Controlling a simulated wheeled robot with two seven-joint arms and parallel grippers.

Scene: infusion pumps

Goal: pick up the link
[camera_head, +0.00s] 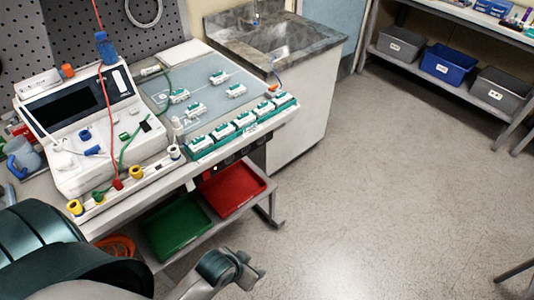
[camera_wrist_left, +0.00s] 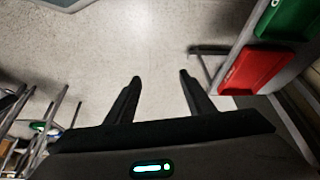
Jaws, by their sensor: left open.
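I cannot tell for sure which thing is the link. On the bench (camera_head: 222,152), a white machine (camera_head: 95,120) with a dark screen has a red lead (camera_head: 100,85) and a green lead (camera_head: 124,150) on it. Small white-and-green units lie on a grey-blue mat (camera_head: 210,108), and several more stand in a row (camera_head: 245,122) along the bench front. My left gripper (camera_head: 255,275) is low in front of the bench, apart from these. In the left wrist view its fingers (camera_wrist_left: 160,78) are spread with only floor between them. My right gripper is not in view.
A green tray (camera_head: 175,228) and a red tray (camera_head: 234,188) sit on the shelf under the bench. A sink counter (camera_head: 285,45) adjoins at the back. A rack with grey and blue bins (camera_head: 448,64) stands at the far right. The middle floor is clear.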

